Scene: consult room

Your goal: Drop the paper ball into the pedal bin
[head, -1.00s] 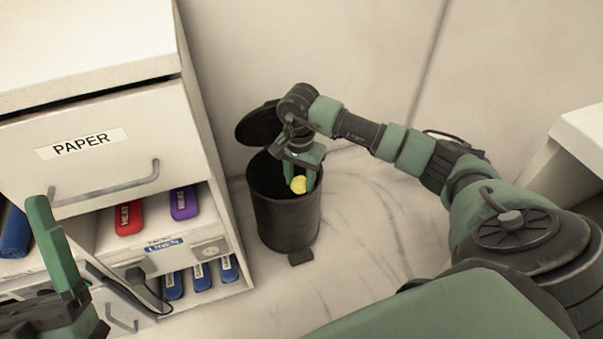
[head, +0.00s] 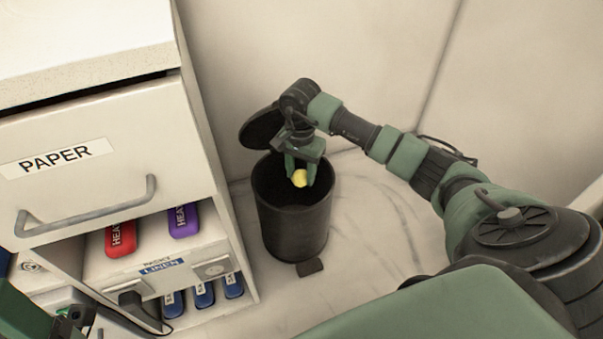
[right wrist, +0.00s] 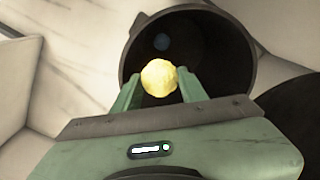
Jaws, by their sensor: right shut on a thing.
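The yellow paper ball (head: 300,178) is held between the fingers of my right gripper (head: 301,172). It also shows in the right wrist view (right wrist: 159,77), between the fingertips. The black pedal bin (head: 293,222) stands on the floor with its lid (head: 260,128) tilted up at the back. The ball and fingertips are over the bin's open mouth, near its rim. In the right wrist view the dark inside of the bin (right wrist: 205,48) lies beyond the ball, with a bluish round spot in it. Only part of my left arm shows at the lower left; its fingertips are not in view.
A white cabinet with a PAPER drawer (head: 85,160) stands left of the bin. Its shelves hold a red pack (head: 121,238), a purple pack (head: 183,221) and several blue packs (head: 204,295). The wall is close behind the bin. Floor right of the bin is clear.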

